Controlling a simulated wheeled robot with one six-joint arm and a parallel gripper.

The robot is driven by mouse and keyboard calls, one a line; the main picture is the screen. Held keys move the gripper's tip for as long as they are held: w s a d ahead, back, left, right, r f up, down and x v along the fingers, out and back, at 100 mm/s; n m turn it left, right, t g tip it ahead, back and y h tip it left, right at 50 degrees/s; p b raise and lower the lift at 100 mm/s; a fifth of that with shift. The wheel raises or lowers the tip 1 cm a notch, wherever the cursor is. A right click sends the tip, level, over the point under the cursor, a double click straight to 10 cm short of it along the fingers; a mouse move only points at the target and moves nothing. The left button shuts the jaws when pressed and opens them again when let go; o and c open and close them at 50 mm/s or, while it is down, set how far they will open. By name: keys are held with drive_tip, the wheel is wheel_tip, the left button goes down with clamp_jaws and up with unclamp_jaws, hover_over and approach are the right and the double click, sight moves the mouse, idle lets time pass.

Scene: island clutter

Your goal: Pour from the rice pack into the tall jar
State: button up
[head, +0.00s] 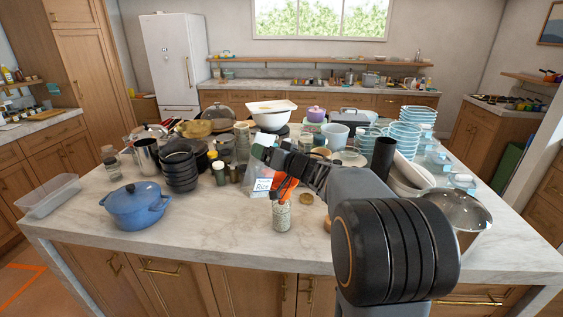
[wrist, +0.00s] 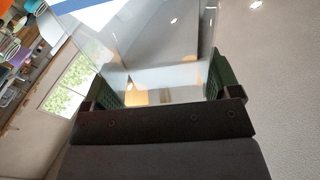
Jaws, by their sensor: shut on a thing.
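My gripper (head: 268,157) is above the front middle of the island, shut on the rice pack (head: 262,187). The pack is a clear bag with a white and blue label, hanging below the fingers. In the wrist view, the clear pack (wrist: 150,45) spans between the green finger pads of my gripper (wrist: 160,86). The tall jar (head: 282,215) is clear glass, upright near the front edge, with pale grains inside. The pack is just left of and above the jar. An orange piece (head: 286,187) shows right over the jar's mouth, partly hiding it. I cannot see any grains falling.
A round wooden lid (head: 305,198) lies right of the jar. A blue pot (head: 136,204), stacked black bowls (head: 180,171) and a clear bin (head: 48,195) stand left. A steel bowl (head: 460,210) stands right.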

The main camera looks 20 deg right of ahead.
drive_tip(key=shift+a, duration=0.1)
drive_tip(key=shift+r+n, duration=0.1)
drive_tip(key=shift+n, duration=0.2)
drive_tip(key=a+n+b, duration=0.1)
drive_tip(key=n, duration=0.1)
drive_tip(key=s+a+r+n, duration=0.1)
drive_tip(key=shift+a+r+n+b, duration=0.1)
drive_tip(key=shift+r+n+b, duration=0.1)
drive_tip(key=shift+n+b, duration=0.2)
drive_tip(key=shift+a+r+n, duration=0.1)
drive_tip(key=shift+a+n, duration=0.05)
drive_tip(key=shift+n, duration=0.15)
drive_tip(key=shift+s, duration=0.1)
idle(1.3)
